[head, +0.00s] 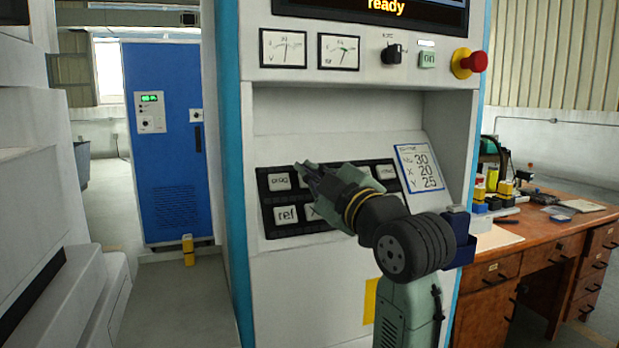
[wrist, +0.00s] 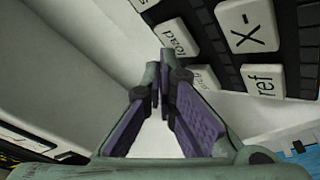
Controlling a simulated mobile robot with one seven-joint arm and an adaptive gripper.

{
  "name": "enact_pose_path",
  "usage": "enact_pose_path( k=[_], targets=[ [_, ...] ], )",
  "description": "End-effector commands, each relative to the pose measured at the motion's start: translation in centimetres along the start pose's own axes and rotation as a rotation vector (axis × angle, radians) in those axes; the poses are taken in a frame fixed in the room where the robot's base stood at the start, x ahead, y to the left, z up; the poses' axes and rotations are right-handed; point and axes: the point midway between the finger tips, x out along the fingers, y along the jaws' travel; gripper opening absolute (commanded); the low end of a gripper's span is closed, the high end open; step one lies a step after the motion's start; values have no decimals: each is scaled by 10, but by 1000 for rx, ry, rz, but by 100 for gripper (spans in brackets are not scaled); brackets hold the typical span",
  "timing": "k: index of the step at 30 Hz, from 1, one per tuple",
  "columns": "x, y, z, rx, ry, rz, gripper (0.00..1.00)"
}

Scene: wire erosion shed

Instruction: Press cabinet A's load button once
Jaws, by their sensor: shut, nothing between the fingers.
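The control panel of the white and blue cabinet has a black key strip (head: 270,232) with white keys. The load key (wrist: 178,38) shows in the wrist view near the top, its label readable. In the head view the load key is hidden behind my gripper. My gripper (head: 304,168) is shut and empty, in front of the upper key row, right of the prog key (head: 279,182). In the wrist view its fingertips (wrist: 160,62) lie just below and left of the load key. I cannot tell whether they touch it.
The prog key (wrist: 204,77), ref key (wrist: 264,81) and X- key (wrist: 245,26) sit close by. Above are two gauges (head: 283,48), a black knob (head: 393,54) and a red stop button (head: 474,62). A number card (head: 419,168) leans right. A wooden desk (head: 545,240) stands right.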

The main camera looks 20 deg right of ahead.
Motion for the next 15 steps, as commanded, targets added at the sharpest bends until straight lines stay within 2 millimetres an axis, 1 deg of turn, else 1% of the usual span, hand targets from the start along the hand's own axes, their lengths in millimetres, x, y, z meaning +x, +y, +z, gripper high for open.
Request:
enact_pose_path(
  k=[3,15],
  targets=[
    [-4,3,-3,-1,0,1,0],
    [-6,5,-5,-1,0,1,0]
  ],
)
